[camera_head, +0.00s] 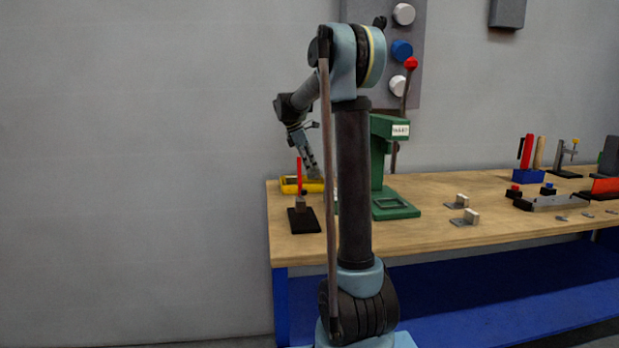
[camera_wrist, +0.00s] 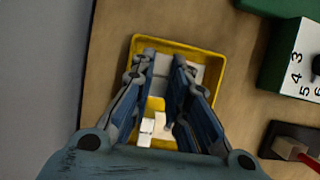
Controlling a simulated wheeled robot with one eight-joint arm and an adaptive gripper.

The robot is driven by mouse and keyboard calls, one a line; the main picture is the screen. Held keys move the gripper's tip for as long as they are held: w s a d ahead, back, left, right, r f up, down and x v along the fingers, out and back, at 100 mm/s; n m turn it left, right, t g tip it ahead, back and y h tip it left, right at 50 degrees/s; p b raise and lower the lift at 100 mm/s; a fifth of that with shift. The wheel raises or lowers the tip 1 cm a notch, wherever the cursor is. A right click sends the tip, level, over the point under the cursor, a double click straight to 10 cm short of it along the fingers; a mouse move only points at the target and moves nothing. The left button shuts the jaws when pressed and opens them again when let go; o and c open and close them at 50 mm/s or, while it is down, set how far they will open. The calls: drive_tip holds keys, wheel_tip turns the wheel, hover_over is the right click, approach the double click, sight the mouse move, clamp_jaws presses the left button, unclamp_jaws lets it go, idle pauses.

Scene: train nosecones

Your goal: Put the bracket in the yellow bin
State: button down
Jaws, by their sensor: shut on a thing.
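The yellow bin (camera_head: 290,186) stands at the left end of the workbench. It also shows in the wrist view (camera_wrist: 219,75), seen from above with pale grey and white pieces inside its rim. My gripper (camera_head: 314,172) points down over the bin. In the wrist view my gripper (camera_wrist: 164,58) is shut on a pale grey piece, the bracket (camera_wrist: 163,66), between its fingertips. The fingers hide part of it, and I cannot tell its exact height above the bin floor. A white piece (camera_wrist: 155,123) lies nearer the bin's lower edge.
A green press (camera_head: 390,170) stands right of the bin. A dark stand with a red handle (camera_head: 303,218) is in front of it. Two small metal pieces with pale blocks (camera_head: 465,217) lie on the wooden bench top (camera_head: 430,233). Tools are farther right.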

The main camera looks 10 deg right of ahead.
drive_tip(key=shift+f, duration=1.75)
drive_tip(key=c, duration=1.8)
unclamp_jaws()
drive_tip(key=shift+f, duration=0.1)
drive_tip(key=v, duration=1.2)
